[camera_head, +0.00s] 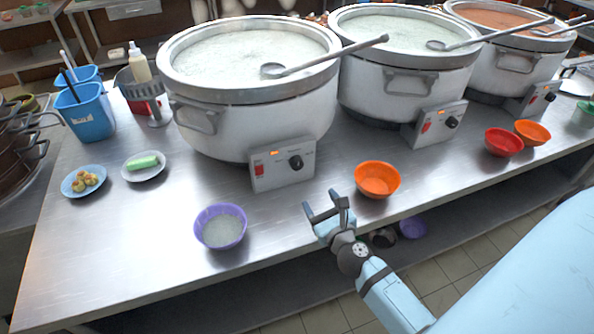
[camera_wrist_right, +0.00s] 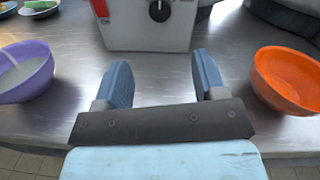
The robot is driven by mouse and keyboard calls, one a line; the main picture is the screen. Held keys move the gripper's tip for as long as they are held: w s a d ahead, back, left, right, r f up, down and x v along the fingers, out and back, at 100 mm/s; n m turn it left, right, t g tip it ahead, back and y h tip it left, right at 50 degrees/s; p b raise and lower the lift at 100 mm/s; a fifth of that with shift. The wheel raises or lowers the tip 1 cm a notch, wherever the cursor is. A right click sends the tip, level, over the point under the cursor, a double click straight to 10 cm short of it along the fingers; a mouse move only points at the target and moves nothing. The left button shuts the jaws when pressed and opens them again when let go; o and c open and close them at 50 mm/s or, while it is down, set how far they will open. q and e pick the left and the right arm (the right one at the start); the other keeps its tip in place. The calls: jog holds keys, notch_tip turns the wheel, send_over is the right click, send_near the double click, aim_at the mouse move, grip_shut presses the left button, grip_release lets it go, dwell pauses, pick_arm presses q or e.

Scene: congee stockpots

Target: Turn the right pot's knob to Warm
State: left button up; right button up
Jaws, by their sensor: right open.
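Three big white stockpots stand in a row: the left pot (camera_head: 250,115), the middle pot (camera_head: 400,85) and the right pot (camera_head: 508,65). The right pot's knob (camera_head: 550,97) is dark and sits on its control box; its pointer is too small to read. The left pot's knob (camera_head: 296,162) is black, on a box with a red switch (camera_head: 259,168). It also shows at the top of the right wrist view (camera_wrist_right: 160,10). My right gripper (camera_head: 325,207) is open and empty, in front of the left pot's box, apart from it. My left gripper is out of view.
A purple bowl of congee (camera_head: 221,227) and an orange bowl (camera_head: 377,179) flank my right gripper near the table's front edge. Red (camera_head: 503,142) and orange (camera_head: 532,132) bowls sit before the right pot. Ladles reach over the pots.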

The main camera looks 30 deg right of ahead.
aim_at(298, 167)
jog(key=w+d, duration=0.1)
jog(key=w, duration=0.3)
jog(key=w+p, duration=0.1)
jog(key=w, duration=0.3)
jog(key=w+d, duration=0.1)
jog(key=w, duration=0.4)
jog(key=shift+d, duration=0.3)
jog(key=c, duration=0.9)
